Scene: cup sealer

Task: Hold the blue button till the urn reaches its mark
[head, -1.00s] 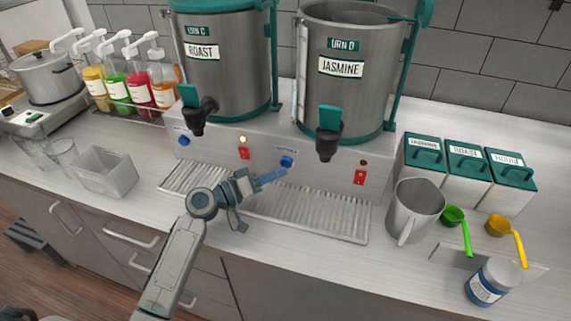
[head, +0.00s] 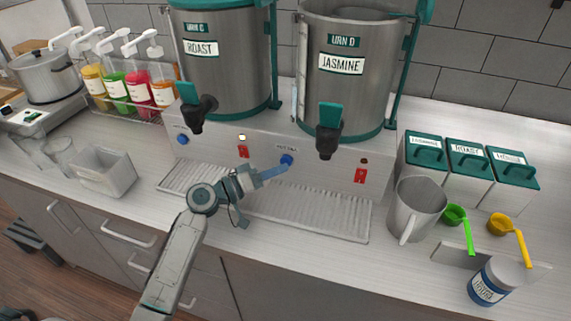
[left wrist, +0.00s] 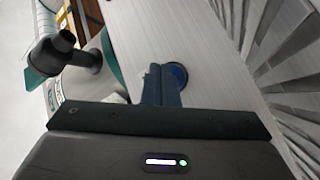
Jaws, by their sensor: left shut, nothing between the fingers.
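The blue button (head: 287,160) is on the pale front panel of the urn base, between the two taps. My left gripper (head: 285,169) is shut and empty, its blue fingertips at this button. In the left wrist view the button (left wrist: 179,74) shows partly behind the fingertips (left wrist: 163,75); I cannot tell how far it is pressed. Urn D (head: 350,95), labelled JASMINE, stands right of the button, and urn C (head: 228,85), labelled ROAST, stands left. A narrow upright gauge (head: 295,98) is beside urn D; its level is too small to read. My right gripper is not in view.
Another blue button (head: 183,139) is at the panel's left. Red switches (head: 360,175) and black taps (head: 329,140) are nearby. A ribbed drip tray (head: 310,215) lies below. A metal pitcher (head: 416,212) and lidded canisters (head: 465,175) stand at the right.

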